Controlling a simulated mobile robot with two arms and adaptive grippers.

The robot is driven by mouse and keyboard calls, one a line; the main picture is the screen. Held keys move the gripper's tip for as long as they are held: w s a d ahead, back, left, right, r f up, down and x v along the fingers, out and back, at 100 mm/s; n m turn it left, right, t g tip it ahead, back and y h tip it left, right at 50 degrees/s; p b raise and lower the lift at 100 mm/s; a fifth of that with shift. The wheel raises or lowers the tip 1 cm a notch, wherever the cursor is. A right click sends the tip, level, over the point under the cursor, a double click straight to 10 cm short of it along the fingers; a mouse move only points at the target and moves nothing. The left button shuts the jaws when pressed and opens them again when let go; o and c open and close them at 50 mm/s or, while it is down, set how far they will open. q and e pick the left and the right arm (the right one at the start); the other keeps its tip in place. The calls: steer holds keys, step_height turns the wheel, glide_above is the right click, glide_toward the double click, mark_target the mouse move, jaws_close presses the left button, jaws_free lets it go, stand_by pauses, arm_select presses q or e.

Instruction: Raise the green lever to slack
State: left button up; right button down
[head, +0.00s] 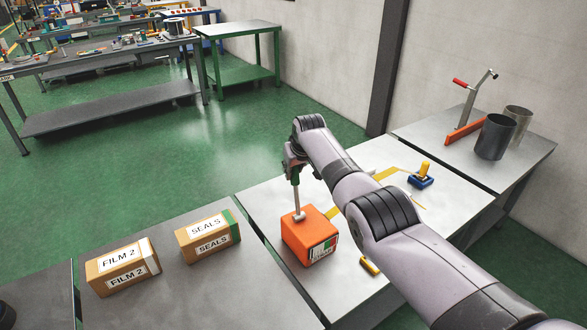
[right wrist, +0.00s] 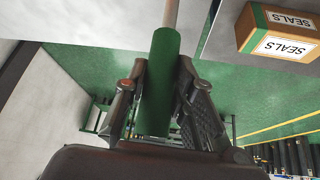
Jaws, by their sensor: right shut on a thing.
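An orange box (head: 308,240) with a white and green label stands on the grey table in the head view. A grey metal rod (head: 297,199) rises from its top and looks close to upright. The lever's green grip (head: 295,174) is at the rod's upper end, mostly covered by my right gripper (head: 293,165). In the right wrist view the green grip (right wrist: 158,85) lies between both fingers of my right gripper (right wrist: 155,85), which is shut on it. The rod (right wrist: 171,14) runs out past the fingertips. My left gripper is not in view.
Cardboard boxes marked FILM 2 (head: 123,267) and SEALS (head: 208,236) stand on the left table. A blue and yellow piece (head: 422,176) and a small yellow piece (head: 369,265) lie near my right arm.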

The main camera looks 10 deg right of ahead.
steer(key=shift+w+r, duration=0.1)
steer(key=c, duration=1.7)
jaws_free()
steer(key=o, duration=0.3)
steer(key=shift+w, duration=0.1)
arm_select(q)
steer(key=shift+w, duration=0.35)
arm_select(e)
steer(key=shift+o, duration=0.4)
steer(key=v, duration=1.1)
steer(key=shift+s+r, duration=0.3)
steer(key=shift+s, duration=0.05)
